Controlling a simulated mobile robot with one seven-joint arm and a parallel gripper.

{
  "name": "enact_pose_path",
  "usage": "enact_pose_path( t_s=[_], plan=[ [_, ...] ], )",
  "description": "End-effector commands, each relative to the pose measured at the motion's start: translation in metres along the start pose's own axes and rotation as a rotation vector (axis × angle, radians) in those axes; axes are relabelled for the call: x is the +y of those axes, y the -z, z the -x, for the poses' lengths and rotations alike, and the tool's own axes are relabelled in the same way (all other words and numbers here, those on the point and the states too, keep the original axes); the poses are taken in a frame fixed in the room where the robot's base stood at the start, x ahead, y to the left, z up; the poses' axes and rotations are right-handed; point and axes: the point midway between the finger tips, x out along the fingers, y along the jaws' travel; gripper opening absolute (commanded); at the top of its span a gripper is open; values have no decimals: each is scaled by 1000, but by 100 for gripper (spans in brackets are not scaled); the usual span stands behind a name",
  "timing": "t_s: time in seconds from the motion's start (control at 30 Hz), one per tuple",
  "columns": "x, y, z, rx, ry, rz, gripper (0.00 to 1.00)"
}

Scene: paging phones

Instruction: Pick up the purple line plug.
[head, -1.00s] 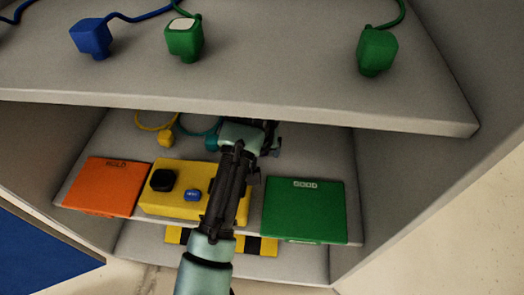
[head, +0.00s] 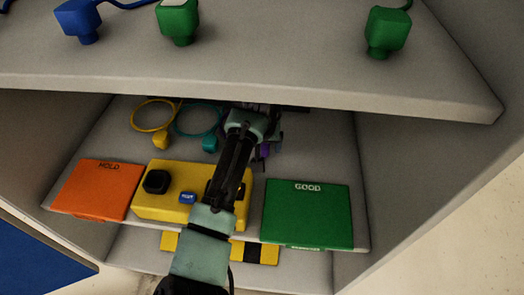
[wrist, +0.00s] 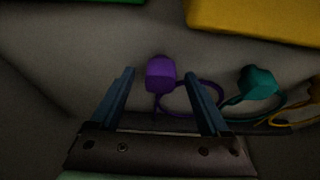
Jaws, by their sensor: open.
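The purple line plug (wrist: 160,74) lies on the lower shelf, its purple cord looping behind it.
A teal plug (wrist: 258,82) and a yellow plug (head: 161,142) lie beside it. A yellow box (head: 180,208) with buttons stands nearer the front, between an orange HOLD pad (head: 97,192) and a green GOOD pad (head: 307,214). The upper shelf (head: 250,88) overhangs my arm.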

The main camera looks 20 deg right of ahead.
Motion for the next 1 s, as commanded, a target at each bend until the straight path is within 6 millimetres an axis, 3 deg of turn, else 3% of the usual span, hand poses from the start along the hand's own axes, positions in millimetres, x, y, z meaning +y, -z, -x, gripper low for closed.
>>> enact_pose_path(
  t_s=[0.07,0.47,0.83,1.0],
  plan=[
    [0,0,0,0,0,0,71],
    [0,0,0,-1,0,0,0],
    [0,1,3,0,0,0,0],
    [0,6,15,0,0,-1,0]
  ],
)
